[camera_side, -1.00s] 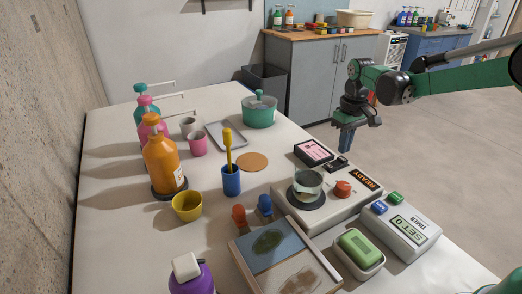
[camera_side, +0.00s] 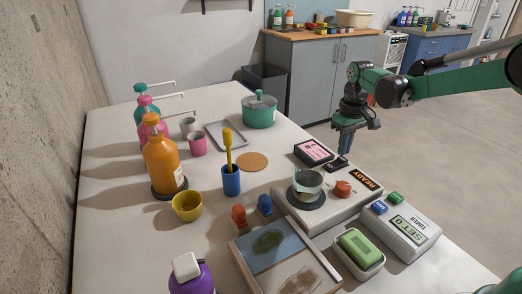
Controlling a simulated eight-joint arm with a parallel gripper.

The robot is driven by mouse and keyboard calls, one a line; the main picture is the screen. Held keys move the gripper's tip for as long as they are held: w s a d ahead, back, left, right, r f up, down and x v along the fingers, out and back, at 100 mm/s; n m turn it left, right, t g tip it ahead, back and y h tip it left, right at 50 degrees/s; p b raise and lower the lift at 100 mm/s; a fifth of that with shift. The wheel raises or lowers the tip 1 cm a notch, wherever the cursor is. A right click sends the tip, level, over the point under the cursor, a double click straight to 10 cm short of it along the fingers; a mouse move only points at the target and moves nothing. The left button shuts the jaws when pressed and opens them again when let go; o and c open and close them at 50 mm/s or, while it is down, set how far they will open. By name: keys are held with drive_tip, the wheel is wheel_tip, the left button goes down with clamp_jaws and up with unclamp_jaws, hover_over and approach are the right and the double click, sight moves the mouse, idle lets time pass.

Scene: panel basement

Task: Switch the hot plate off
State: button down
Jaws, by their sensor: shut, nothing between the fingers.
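The hot plate (camera_side: 313,221) is a pale box on the right part of the table. A glass beaker (camera_side: 308,180) with clear contents stands on its dark round plate (camera_side: 307,203). A red knob (camera_side: 343,189) is on its top beside a dark display reading READY (camera_side: 366,179). A small black switch-like part (camera_side: 337,164) is at its far edge; its position is too small to tell. My gripper (camera_side: 345,153) points down, shut and empty, just above or behind this black part. I cannot tell whether they touch.
A black and pink box (camera_side: 314,151) is close left of my gripper. A timer (camera_side: 405,231) with blue and green buttons is right of the hot plate. A green sponge-like block in a white dish (camera_side: 372,270) and a framed tray (camera_side: 253,271) are in front.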

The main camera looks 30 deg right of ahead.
sight(341, 160)
drive_tip(key=shift+f, duration=0.95)
idle(0.3)
drive_tip(key=shift+r, duration=3.55)
drive_tip(key=shift+s+a+r, duration=0.1)
drive_tip(key=shift+a+r, duration=0.05)
drive_tip(key=s+a+r+t, duration=0.1)
drive_tip(key=s+a+t, duration=0.6)
drive_tip(key=s, duration=0.5)
drive_tip(key=shift+s+a, duration=0.4)
drive_tip(key=shift+a, duration=0.5)
drive_tip(key=shift+r, duration=0.1)
